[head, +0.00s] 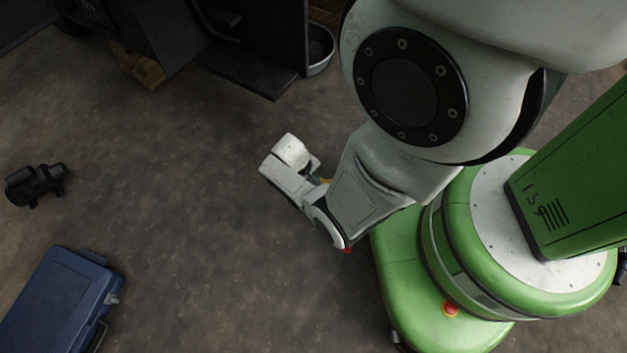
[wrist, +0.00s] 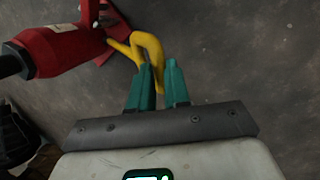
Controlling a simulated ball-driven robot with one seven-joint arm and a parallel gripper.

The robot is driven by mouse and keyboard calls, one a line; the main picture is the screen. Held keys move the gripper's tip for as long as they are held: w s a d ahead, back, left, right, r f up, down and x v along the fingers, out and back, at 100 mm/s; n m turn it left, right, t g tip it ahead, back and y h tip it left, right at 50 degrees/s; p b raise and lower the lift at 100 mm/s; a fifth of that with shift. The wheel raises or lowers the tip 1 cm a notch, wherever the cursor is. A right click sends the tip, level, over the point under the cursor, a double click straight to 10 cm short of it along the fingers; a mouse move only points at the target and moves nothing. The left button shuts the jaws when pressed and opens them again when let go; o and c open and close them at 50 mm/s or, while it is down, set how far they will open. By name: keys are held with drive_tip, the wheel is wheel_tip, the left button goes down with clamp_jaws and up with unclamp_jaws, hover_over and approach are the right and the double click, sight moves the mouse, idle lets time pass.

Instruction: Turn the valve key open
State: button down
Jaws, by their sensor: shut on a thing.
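The yellow valve key (wrist: 151,46) shows in the wrist view as a bent, looped handle beside a red fitting (wrist: 66,47) with a pale label and a black end. My gripper (wrist: 158,72) has teal fingers on both sides of the lower end of the key and is shut on it. The key's upper part reaches the red body; how it joins there is partly hidden. In the head view my wrist hides most of this, with only a speck of the yellow key (head: 325,181) beside a teal finger.
A blue case (head: 60,300) and a black device (head: 38,184) lie on the floor at the left of the head view. Dark forklift parts (head: 255,50) and a metal bowl (head: 320,48) stand at the back. The floor between is clear.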

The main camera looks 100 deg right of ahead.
drive_tip(key=n+g+y+b, duration=0.1)
drive_tip(key=n+b, duration=0.1)
drive_tip(key=n, duration=0.1)
drive_tip(key=n+g+y+b, duration=0.1)
drive_tip(key=n+g+b, duration=0.1)
drive_tip(key=w+n+g+y+b, duration=0.1)
drive_tip(key=n+g+b, duration=0.1)
drive_tip(key=n, duration=0.1)
drive_tip(key=shift+d+f+n, duration=0.3)
drive_tip(key=shift+d+f, duration=0.05)
drive_tip(key=shift+f, duration=0.05)
drive_tip(key=shift+b, duration=0.4)
drive_tip(key=c, duration=1.1)
unclamp_jaws()
drive_tip(key=shift+w+r, duration=0.1)
drive_tip(key=p+v, duration=0.2)
drive_tip(key=v, duration=0.8)
drive_tip(key=shift+w+p, duration=0.35)
drive_tip(key=shift+w, duration=0.05)
drive_tip(key=shift+d, duration=0.1)
